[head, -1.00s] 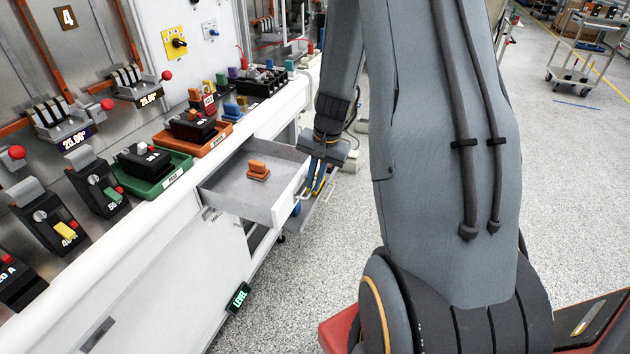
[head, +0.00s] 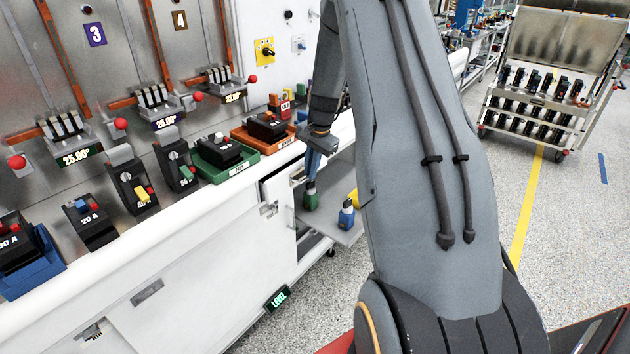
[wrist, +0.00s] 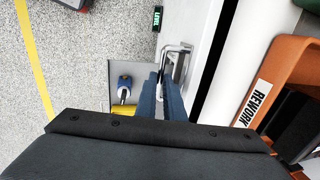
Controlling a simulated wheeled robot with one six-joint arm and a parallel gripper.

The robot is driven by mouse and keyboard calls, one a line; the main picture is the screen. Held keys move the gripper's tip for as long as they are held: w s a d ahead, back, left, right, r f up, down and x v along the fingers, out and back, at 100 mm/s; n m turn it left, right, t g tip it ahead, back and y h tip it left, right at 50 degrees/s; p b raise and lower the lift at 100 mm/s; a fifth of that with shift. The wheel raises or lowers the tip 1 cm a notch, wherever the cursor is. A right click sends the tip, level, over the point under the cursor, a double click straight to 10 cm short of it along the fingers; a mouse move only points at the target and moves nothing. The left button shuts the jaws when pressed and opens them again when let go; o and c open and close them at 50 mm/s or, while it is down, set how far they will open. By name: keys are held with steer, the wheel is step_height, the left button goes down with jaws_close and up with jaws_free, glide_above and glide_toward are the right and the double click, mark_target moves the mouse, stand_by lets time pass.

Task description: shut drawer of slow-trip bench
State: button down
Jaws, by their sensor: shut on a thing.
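The white bench (head: 205,235) runs along the left in the head view. Its drawer shows in the wrist view as a pale front (wrist: 203,40) with a metal bar handle (wrist: 178,48). A narrow dark gap lies between the drawer front and the white bench edge, so the drawer is slightly open. My gripper (wrist: 163,88) has its blue fingers shut on the handle. In the head view my gripper (head: 311,172) is at the drawer, and my arm hides part of it. The drawer's inside is hidden now.
Below the drawer, a grey shelf (head: 328,229) sticks out with a green item (head: 311,200) and a blue item (head: 346,215). Trays and breakers stand on the bench top, including an orange REWORK tray (wrist: 277,82). A loaded cart (head: 535,110) stands at the right; speckled floor is clear.

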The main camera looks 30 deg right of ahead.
mark_target(301, 165)
steer(key=w, duration=0.1)
steer(key=w+a, duration=0.1)
steer(key=w, duration=0.1)
steer(key=shift+b, duration=0.35)
steer(key=shift+w, duration=0.25)
steer(key=shift+r, duration=0.1)
steer(key=c, duration=1.9)
jaws_free()
steer(key=shift+w+a, duration=0.15)
steer(key=shift+o, duration=0.2)
step_height(301, 165, up, 8)
steer(key=s+b, duration=0.1)
steer(key=b, duration=0.1)
steer(key=shift+s+d+f, duration=0.25)
steer(key=shift+s+d, duration=0.1)
